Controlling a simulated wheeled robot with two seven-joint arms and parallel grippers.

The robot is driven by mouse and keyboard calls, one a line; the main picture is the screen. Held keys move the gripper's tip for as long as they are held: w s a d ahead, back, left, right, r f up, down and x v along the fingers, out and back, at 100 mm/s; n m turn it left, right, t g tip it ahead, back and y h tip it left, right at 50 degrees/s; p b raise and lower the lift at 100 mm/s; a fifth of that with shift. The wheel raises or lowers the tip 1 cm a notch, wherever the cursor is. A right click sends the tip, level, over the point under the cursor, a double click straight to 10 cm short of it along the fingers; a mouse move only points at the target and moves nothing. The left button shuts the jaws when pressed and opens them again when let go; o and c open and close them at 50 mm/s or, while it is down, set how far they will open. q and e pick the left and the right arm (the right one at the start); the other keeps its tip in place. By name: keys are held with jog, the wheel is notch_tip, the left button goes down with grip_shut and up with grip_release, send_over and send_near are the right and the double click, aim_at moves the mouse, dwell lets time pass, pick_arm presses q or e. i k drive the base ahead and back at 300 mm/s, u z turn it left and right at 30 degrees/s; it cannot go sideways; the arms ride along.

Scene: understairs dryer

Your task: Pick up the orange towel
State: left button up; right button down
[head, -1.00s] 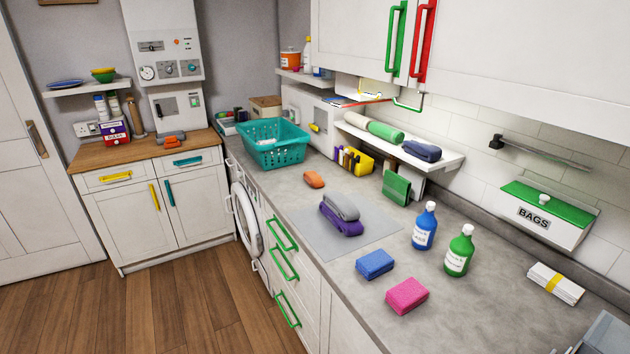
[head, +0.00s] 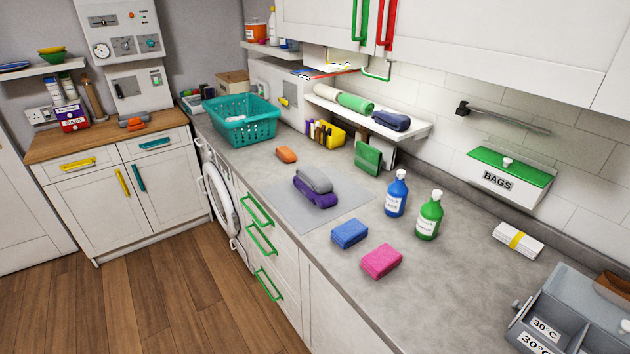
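A small orange folded piece (head: 286,155) lies alone on the grey counter, in front of the teal basket (head: 240,132). Another orange piece (head: 132,121) sits with something grey on the wooden worktop at the left. Which of them is the orange towel I cannot tell for sure. A grey roll (head: 314,180) lies on a purple one (head: 316,194) on a grey mat (head: 350,208). Folded blue (head: 349,234) and pink (head: 381,261) pieces lie nearer. Neither of my grippers shows in the head view.
A blue bottle (head: 396,194) and a green bottle (head: 429,216) stand right of the mat. A grey sorter box (head: 545,325) labelled 30°C is at the lower right. A wall shelf (head: 415,130) overhangs the counter's back. Wooden floor lies clear at left.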

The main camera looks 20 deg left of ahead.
aim_at(287, 156)
jog(key=u, duration=2.45)
jog(key=i, duration=2)
jog(key=z, duration=3.8)
